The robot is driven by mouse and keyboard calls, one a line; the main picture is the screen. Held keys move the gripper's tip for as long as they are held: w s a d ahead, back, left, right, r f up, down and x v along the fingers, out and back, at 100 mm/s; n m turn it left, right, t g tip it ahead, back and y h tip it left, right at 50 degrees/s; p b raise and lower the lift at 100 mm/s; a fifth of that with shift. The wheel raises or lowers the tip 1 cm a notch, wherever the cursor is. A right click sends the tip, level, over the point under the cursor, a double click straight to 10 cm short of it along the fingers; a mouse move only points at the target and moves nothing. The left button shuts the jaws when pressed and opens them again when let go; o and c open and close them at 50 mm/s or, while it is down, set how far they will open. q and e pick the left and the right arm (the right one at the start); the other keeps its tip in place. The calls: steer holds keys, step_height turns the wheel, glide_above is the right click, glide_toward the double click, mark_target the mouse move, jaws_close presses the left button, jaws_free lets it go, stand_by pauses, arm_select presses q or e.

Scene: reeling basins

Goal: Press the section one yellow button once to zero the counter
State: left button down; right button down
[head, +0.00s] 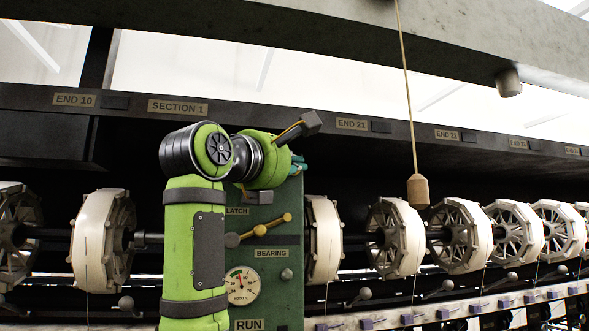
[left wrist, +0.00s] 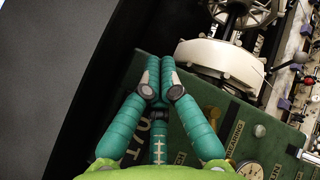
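The green panel (head: 285,225) carries labels reading LATCH, BEARING and RUN, and stands under the SECTION 1 sign (head: 178,107). No yellow button can be made out in either view; my left arm covers part of the panel. My left gripper (head: 299,165) is at the panel's top, mostly hidden behind my wrist. In the left wrist view, its teal fingers (left wrist: 160,72) come together at the tips with nothing seen between them. The panel (left wrist: 190,120) lies behind and below the fingers there; contact cannot be told. My right gripper is in neither view.
A brass lever (head: 270,226) and a round gauge (head: 243,285) are on the panel. White reels (head: 323,240) stand on both sides. A wooden weight (head: 418,191) hangs on a cord to the right. A dark beam (head: 300,118) with END signs runs above.

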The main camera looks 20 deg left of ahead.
arm_select(q)
steer(key=shift+w+a, duration=0.25)
steer(key=shift+w, duration=0.15)
stand_by(0.4)
stand_by(0.4)
steer(key=shift+s+d+b, duration=0.5)
steer(key=shift+s+b, duration=0.05)
steer(key=shift+s, duration=0.15)
steer(key=shift+s, duration=0.1)
steer(key=s+d+b, duration=0.1)
steer(key=s, duration=0.1)
steer(key=s+d+b, duration=0.1)
steer(key=s, duration=0.1)
steer(key=shift+d, duration=0.4)
steer(key=shift+w+a, duration=0.1)
stand_by(0.4)
